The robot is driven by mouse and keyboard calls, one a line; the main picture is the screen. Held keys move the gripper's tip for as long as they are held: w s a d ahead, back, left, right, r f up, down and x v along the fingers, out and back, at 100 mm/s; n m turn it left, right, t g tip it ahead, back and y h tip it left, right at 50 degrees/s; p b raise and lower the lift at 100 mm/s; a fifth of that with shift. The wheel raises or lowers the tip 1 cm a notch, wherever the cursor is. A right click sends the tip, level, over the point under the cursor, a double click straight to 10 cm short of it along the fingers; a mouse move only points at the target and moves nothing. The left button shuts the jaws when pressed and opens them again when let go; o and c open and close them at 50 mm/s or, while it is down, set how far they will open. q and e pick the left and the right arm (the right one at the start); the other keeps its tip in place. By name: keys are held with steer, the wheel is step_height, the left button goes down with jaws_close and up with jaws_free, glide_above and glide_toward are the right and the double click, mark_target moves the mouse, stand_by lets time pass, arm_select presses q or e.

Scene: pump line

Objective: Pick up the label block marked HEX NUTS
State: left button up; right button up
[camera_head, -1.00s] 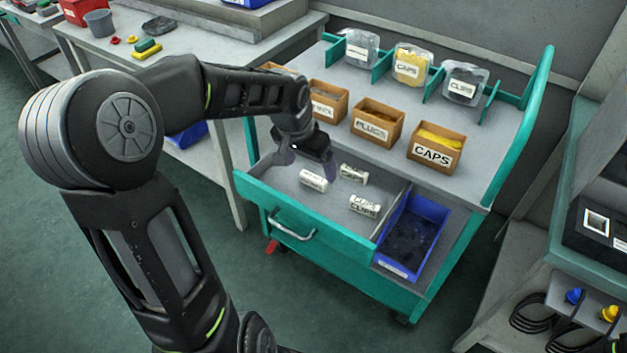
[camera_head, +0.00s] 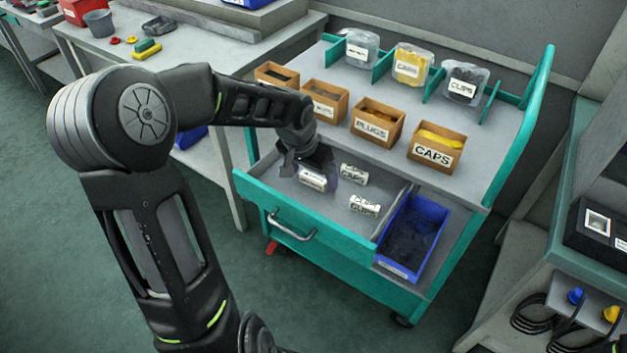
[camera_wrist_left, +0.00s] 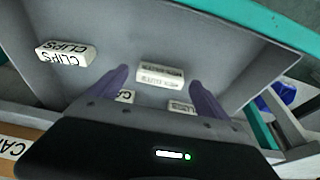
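A white label block (camera_head: 313,181) lies in the open drawer at its left part. It also shows in the left wrist view (camera_wrist_left: 160,75), where its two-line label is too blurred to read surely. My left gripper (camera_head: 311,170) is low over this block; in the left wrist view its two fingers stand apart, with the block seen between their tips and not clamped. A CLIPS block (camera_head: 364,205) and a CAPS block (camera_head: 353,174) lie to the right. Another white block (camera_wrist_left: 182,106) is partly hidden behind the gripper. My right gripper is out of view.
The drawer's teal front wall (camera_head: 300,218) and a blue bin (camera_head: 412,235) lie close by. Cardboard bins, including PLUGS (camera_head: 376,124) and CAPS (camera_head: 436,150), stand on the cart top behind the drawer. Bare drawer floor shows between the blocks.

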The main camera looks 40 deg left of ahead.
mark_target(312, 178)
arm_select(q)
steer(key=c, duration=1.4)
step_height(312, 178, up, 10)
steer(key=shift+p, duration=0.5)
